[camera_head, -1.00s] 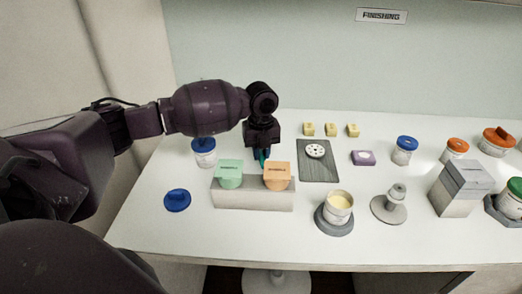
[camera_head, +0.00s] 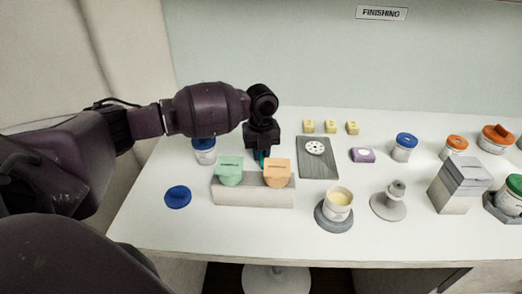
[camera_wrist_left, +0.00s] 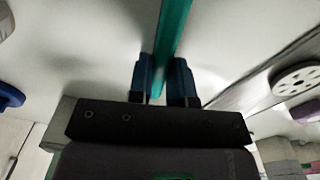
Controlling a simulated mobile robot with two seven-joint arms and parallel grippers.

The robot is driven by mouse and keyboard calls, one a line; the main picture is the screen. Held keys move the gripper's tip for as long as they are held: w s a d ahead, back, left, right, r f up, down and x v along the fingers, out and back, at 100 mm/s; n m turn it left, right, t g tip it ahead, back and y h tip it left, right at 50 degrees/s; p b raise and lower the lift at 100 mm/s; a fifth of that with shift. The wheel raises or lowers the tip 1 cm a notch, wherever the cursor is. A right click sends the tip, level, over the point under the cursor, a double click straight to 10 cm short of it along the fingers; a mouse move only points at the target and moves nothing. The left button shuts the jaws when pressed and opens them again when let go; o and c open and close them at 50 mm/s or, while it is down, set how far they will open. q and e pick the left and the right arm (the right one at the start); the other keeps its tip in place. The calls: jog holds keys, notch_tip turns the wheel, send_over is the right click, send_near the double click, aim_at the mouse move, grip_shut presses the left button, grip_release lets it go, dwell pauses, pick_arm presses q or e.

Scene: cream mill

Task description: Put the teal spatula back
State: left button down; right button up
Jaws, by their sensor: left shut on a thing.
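My left gripper (camera_head: 262,153) is shut on the teal spatula (camera_head: 262,156) just behind the pale rack block (camera_head: 252,195). Most of the spatula is hidden by the gripper in the head view. In the left wrist view the teal handle (camera_wrist_left: 172,35) runs as a long strip between the two blue fingertips (camera_wrist_left: 166,82). The gripper is above the table, between these two in picture width. My right gripper is not in view.
A blue-lidded jar (camera_head: 204,152) stands left of the gripper, partly under my arm. A blue lid (camera_head: 178,197) lies at the left. A grey board with a white perforated disc (camera_head: 315,148) is to the right. A cream jar (camera_head: 338,204) stands in front right.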

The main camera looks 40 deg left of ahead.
pick_arm(q)
jog(key=c, duration=1)
grip_release()
jog(key=shift+o, duration=0.2)
notch_tip(320, 180, up, 11)
jog(key=p, duration=0.1)
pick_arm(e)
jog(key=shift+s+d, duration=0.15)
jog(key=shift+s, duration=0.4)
